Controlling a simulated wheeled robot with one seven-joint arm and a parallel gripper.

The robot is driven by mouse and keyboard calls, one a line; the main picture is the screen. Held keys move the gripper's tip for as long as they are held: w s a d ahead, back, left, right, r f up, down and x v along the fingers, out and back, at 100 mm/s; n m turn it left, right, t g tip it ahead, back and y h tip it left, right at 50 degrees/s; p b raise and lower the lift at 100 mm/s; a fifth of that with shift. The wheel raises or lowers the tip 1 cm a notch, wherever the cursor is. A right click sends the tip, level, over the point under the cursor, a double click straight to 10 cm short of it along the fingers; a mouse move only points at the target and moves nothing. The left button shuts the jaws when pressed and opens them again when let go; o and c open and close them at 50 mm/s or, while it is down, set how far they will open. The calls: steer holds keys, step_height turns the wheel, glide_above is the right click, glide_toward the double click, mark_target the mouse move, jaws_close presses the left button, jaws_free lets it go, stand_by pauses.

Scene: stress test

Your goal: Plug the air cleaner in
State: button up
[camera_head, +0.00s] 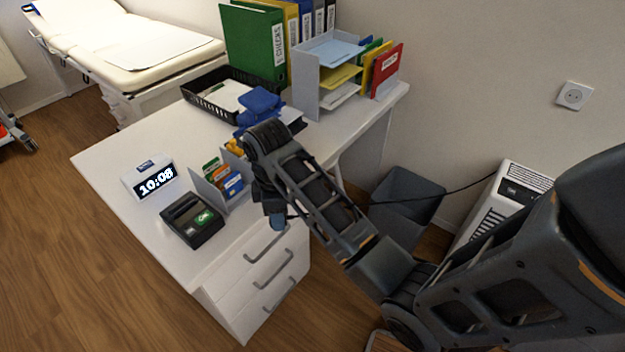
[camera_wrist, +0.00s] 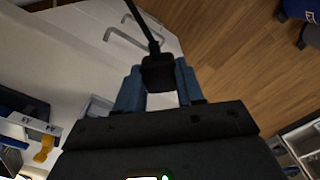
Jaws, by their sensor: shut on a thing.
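The air cleaner (camera_head: 496,212) is a white upright unit with a dark top panel, standing against the wall at the right, partly behind my arm. Its thin black cord runs left from it over the bin and passes behind my arm. A white round-faced wall socket (camera_head: 573,95) is empty on the wall above it. My gripper (camera_head: 277,219) hangs by the desk's drawer side, its blue fingertip partly hidden by my wrist. In the wrist view my gripper (camera_wrist: 158,90) is shut on the black plug (camera_wrist: 158,71), with the cord leading away from it.
A grey bin (camera_head: 408,205) stands on the floor between desk and air cleaner. The wall around the socket is clear.

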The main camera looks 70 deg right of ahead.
steer(key=w+a+f+m, duration=0.2)
steer(key=w+a+m, duration=0.1)
steer(key=a, duration=0.6)
steer(key=w+a+f+m, duration=0.2)
steer(key=w+a+m, duration=0.1)
steer(key=a, duration=0.6)
steer(key=shift+w+a, duration=0.4)
steer(key=shift+f, duration=0.1)
